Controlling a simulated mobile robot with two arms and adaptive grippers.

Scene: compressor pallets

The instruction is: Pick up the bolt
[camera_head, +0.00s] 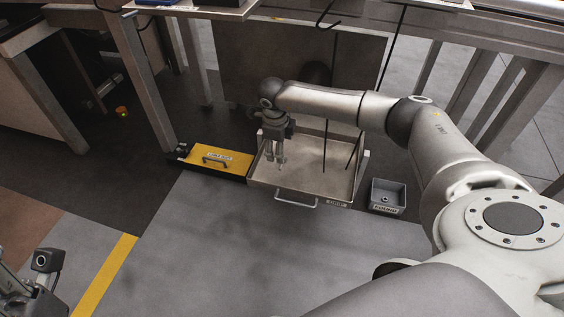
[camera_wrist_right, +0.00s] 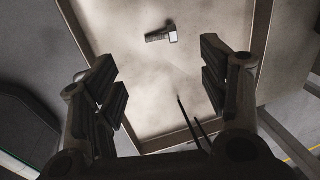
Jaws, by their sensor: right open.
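The bolt (camera_wrist_right: 161,34) lies on its side on the floor of a shallow metal tray (camera_wrist_right: 258,75), its hex head toward the right of the wrist view. My right gripper (camera_wrist_right: 160,82) is open and empty, and the bolt shows beyond the gap between its fingers, not between them. In the head view the right gripper (camera_head: 277,163) points down over the left part of the tray (camera_head: 262,183). I cannot make out the bolt in the head view. My left gripper's fingers are not seen.
A yellow labelled case (camera_head: 235,163) with a handle sits left of the tray. A small grey labelled bin (camera_head: 387,197) stands to its right. Dark cables hang over the tray's right half. A table frame rises behind; the grey floor in front is clear.

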